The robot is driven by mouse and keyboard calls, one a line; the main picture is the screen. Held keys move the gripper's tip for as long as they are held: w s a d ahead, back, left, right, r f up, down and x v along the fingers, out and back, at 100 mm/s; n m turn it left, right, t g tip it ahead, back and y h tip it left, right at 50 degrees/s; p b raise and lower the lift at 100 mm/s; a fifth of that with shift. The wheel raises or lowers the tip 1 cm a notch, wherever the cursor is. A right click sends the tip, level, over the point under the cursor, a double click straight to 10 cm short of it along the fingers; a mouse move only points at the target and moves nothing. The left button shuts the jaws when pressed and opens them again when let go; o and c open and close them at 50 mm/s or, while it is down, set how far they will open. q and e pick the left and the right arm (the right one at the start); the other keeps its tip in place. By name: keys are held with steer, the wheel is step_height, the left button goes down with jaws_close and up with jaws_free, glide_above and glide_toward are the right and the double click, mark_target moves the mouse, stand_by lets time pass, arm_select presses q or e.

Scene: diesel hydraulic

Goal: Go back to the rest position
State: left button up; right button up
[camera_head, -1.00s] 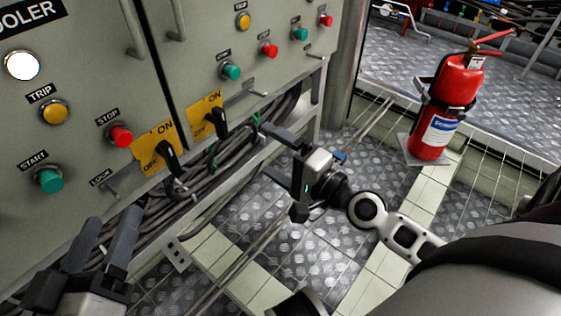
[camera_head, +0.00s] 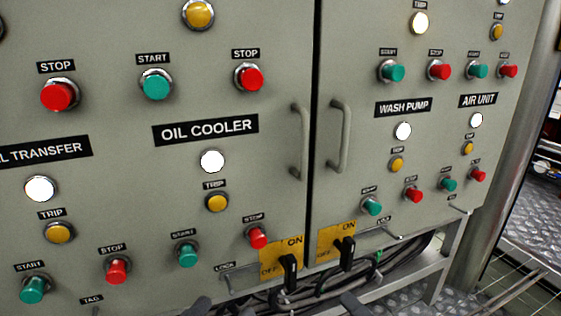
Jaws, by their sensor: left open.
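My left gripper (camera_head: 218,308) shows only as dark fingertips at the bottom edge, left of centre. The tips stand apart and nothing shows between them. The rest of it is cut off by the frame. My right gripper (camera_head: 356,304) shows only as a dark tip at the bottom edge, below the right rotary switch. Its opening is out of the picture. Both grippers appear low in front of the grey control cabinet (camera_head: 130,215).
The cabinet carries buttons, lamps and two door handles, including one at the left door (camera_head: 298,140). Two black rotary switches, left (camera_head: 290,272) and right (camera_head: 346,252), sit on yellow ON/OFF plates. Cables (camera_head: 400,262) run beneath. Metal floor (camera_head: 535,225) shows at the right.

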steer(key=s+a+r+n+p, duration=0.2)
steer(key=s+a+r+n, duration=0.1)
steer(key=a+r+n, duration=0.5)
arm_select(q)
steer(key=s+a+r+g+y+p, duration=0.3)
steer(key=a+r+g+y+p, duration=0.2)
steer(key=p, duration=2.5)
step_height(320, 180, up, 3)
steer(key=shift+s+a+f+y, duration=0.2)
steer(key=shift+s+a+y, duration=0.2)
steer(key=shift+a+y, duration=0.5)
arm_select(e)
steer(key=s+d+r+n+g+h, duration=0.1)
steer(key=s+d+r+g+h, duration=0.3)
steer(key=d, duration=0.4)
step_height(320, 180, up, 2)
steer(key=shift+d+r+g+h, duration=0.1)
steer(key=shift+d+g+h, duration=0.05)
steer(key=shift+g+h, duration=0.6)
